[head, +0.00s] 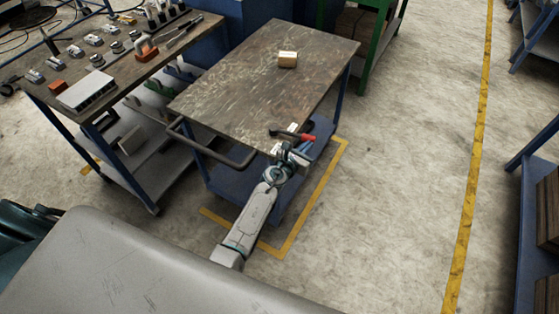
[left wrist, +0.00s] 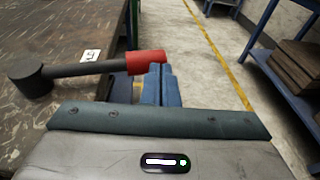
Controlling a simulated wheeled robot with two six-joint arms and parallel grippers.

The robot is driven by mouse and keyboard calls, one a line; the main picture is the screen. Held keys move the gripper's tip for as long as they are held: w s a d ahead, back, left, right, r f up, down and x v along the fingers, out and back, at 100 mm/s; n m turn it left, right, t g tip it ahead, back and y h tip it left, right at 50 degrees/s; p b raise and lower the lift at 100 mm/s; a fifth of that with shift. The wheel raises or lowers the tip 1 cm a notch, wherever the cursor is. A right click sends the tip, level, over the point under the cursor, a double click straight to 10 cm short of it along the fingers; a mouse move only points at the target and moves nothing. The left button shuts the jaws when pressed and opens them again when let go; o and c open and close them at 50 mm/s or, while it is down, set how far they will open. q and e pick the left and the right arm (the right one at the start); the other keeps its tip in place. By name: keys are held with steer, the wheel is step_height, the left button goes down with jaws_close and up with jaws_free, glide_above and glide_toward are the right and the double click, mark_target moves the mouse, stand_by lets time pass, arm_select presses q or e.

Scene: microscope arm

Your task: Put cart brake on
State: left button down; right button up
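The cart (head: 235,85) has a worn dark top, blue legs and a blue lower shelf. A black lever with a red grip (head: 307,138) lies at its near right corner; I take it to be the brake lever. In the left wrist view the lever (left wrist: 95,68) runs from a round black pivot to the red grip (left wrist: 146,62). My left gripper (head: 301,153) is just in front of the red grip. Its blue fingers (left wrist: 160,85) are together, with tips close under the grip; I cannot tell if they touch. My right gripper is not in view.
A small cardboard box (head: 288,60) sits on the cart top. A bent dark push handle (head: 215,155) sticks out from the cart's near left. A tool-covered workbench (head: 130,75) stands left. Yellow floor tape (head: 315,195) borders the cart; open floor lies to the right.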

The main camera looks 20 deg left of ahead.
mark_target(310, 138)
arm_select(q)
steer(key=w, duration=0.3)
steer(key=shift+w+d, duration=0.1)
steer(key=shift+w+b, duration=0.3)
steer(key=shift+w, duration=0.75)
steer(key=shift+w+b, duration=0.3)
steer(key=shift+w, duration=0.2)
steer(key=shift+r, duration=0.1)
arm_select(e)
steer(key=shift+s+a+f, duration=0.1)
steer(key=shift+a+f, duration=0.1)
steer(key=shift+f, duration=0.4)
arm_select(q)
steer(key=shift+w+r, duration=0.1)
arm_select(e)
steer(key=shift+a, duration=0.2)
